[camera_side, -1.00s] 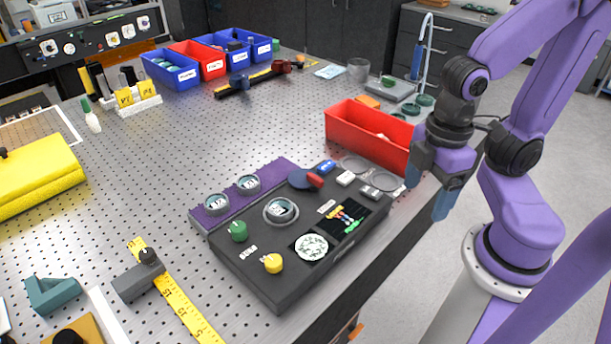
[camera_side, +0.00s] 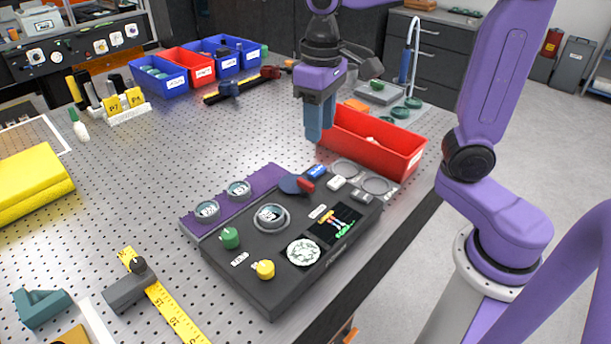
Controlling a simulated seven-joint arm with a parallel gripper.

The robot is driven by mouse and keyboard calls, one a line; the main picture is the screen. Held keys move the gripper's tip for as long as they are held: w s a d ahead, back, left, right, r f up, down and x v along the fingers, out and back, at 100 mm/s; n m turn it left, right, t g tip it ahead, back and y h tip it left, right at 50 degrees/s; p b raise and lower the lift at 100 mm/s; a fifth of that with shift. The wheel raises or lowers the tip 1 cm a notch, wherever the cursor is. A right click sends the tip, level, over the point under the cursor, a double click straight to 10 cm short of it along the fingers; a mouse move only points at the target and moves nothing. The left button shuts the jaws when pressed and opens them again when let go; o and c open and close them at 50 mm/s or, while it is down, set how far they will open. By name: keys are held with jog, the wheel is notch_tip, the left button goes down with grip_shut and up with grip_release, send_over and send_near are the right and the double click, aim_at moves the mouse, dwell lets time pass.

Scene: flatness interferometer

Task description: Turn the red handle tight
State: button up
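The red handle (camera_side: 306,184) sits on a dark blue round knob (camera_side: 290,184) at the back of the black instrument box (camera_side: 268,285). It points to the right in the side view. My gripper (camera_side: 319,135) hangs above and behind the handle, pointing down with blue fingers. It is clear of the handle and touches nothing that I can see. The fingers overlap from this angle, so the gap between them cannot be judged. No object shows between them.
A red bin (camera_side: 390,160) stands right behind the box, close to my gripper. A green knob (camera_side: 230,238) and a yellow knob (camera_side: 264,269) are on the box's front left. A purple strip (camera_side: 262,182) runs along its left edge.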

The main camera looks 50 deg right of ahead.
aim_at(306, 181)
jog(key=w+r+m, duration=0.2)
jog(key=w+m, duration=0.1)
jog(key=w, duration=0.1)
jog(key=f, duration=1.7)
jog(key=shift+s+d+f, duration=0.1)
jog(key=shift+d+f, duration=0.05)
jog(key=shift+d, duration=0.15)
jog(key=shift+c, duration=0.3)
grip_shut()
